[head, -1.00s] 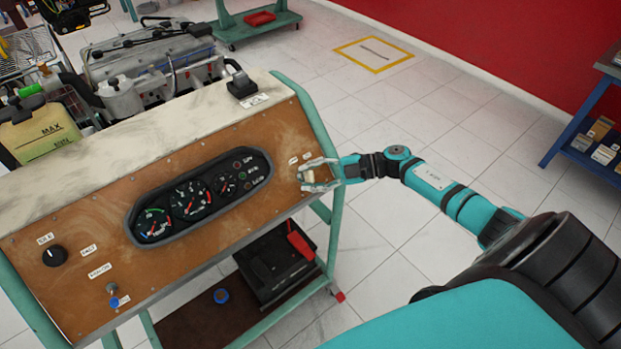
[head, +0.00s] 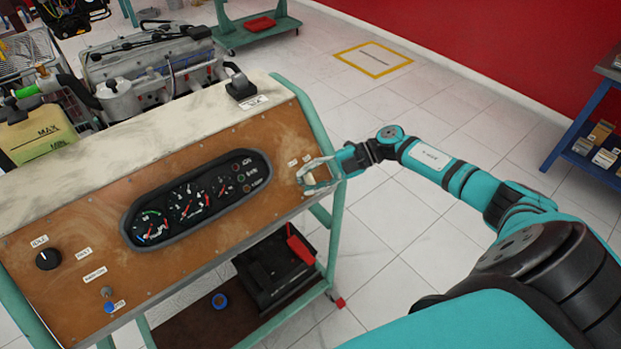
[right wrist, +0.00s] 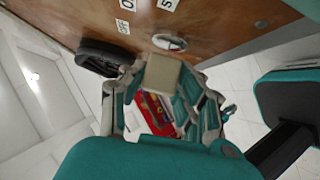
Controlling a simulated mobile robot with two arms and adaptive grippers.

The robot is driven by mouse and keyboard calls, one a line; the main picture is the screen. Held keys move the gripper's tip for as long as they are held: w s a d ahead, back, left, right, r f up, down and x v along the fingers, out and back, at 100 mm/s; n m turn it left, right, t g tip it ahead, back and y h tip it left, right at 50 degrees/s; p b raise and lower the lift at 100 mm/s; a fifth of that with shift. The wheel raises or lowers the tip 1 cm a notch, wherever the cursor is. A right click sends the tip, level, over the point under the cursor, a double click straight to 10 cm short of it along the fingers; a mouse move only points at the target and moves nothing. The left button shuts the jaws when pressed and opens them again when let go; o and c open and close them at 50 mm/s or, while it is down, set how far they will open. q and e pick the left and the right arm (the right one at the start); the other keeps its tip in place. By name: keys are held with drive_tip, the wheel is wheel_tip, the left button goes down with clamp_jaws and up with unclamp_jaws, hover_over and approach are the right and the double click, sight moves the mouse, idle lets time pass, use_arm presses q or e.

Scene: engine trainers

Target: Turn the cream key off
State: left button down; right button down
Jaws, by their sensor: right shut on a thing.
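The cream key (head: 309,179) is at the right end of the brown instrument panel (head: 105,215), below two small white labels. My right gripper (head: 305,174) is shut on the key, with its fingers on either side of it. In the right wrist view the key's pale, blocky head (right wrist: 163,74) sits between the fingers of the gripper (right wrist: 164,92), close to a silver ring (right wrist: 169,42) on the panel. The key's exact angle is hard to tell. My left gripper is not in view.
A gauge cluster (head: 196,200) lies left of the key. A black knob (head: 48,259) and a blue-tipped control (head: 110,306) are further left. A black lever box (head: 240,84) stands on the panel's top. Clear tiled floor (head: 420,235) lies to the right.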

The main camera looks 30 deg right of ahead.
drive_tip(key=c, duration=0.9)
unclamp_jaws()
drive_tip(key=v, duration=1.2)
